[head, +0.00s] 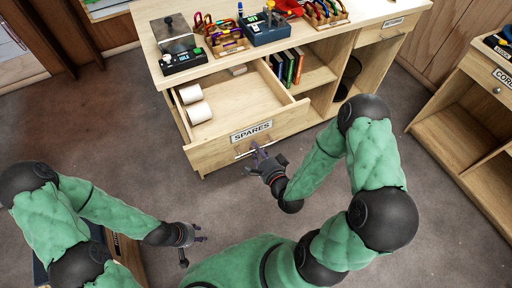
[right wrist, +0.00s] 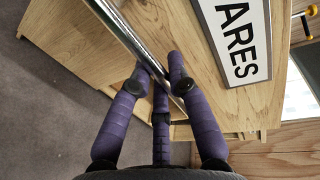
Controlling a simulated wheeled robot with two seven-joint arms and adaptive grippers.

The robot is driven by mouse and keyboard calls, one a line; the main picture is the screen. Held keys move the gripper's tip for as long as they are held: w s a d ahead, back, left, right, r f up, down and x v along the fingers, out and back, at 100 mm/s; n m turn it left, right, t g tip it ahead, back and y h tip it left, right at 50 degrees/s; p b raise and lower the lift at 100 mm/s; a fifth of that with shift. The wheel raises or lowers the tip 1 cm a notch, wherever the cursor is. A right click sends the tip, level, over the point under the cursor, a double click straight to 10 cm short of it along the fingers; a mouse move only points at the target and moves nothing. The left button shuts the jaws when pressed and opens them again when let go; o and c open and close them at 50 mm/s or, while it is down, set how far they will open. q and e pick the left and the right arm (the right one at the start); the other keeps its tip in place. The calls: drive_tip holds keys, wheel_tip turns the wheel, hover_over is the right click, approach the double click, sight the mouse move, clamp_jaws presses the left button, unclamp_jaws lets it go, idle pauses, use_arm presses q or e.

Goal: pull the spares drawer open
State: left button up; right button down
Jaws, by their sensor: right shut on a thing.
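The spares drawer (head: 205,155) stands well out of the wooden bench, with its inside showing. Its front bears a white SPARES label (head: 251,131), which also shows in part in the right wrist view (right wrist: 238,35). Below the label runs a metal bar handle (right wrist: 125,38). My right gripper (head: 258,149) is at the drawer front with its purple fingers shut around the handle; in the right wrist view the fingers (right wrist: 163,85) sit on both sides of the bar. My left gripper (head: 196,250) is open and empty, low over the floor and away from the drawer.
Two white rolls (head: 195,103) lie in the drawer's left part. The bench top (head: 300,42) holds devices and colourful carabiners. Books (head: 289,66) stand in the shelf right of the drawer. Another cabinet (head: 470,95) stands at the right. Carpet before the drawer is clear.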

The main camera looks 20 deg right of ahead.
drive_tip(key=c, duration=1.2)
unclamp_jaws()
drive_tip(key=shift+o, duration=0.2)
drive_tip(key=s+r, duration=0.1)
drive_tip(key=s, duration=0.6)
drive_tip(key=shift+s+d+r, duration=0.15)
drive_tip(key=shift+s+r, duration=0.05)
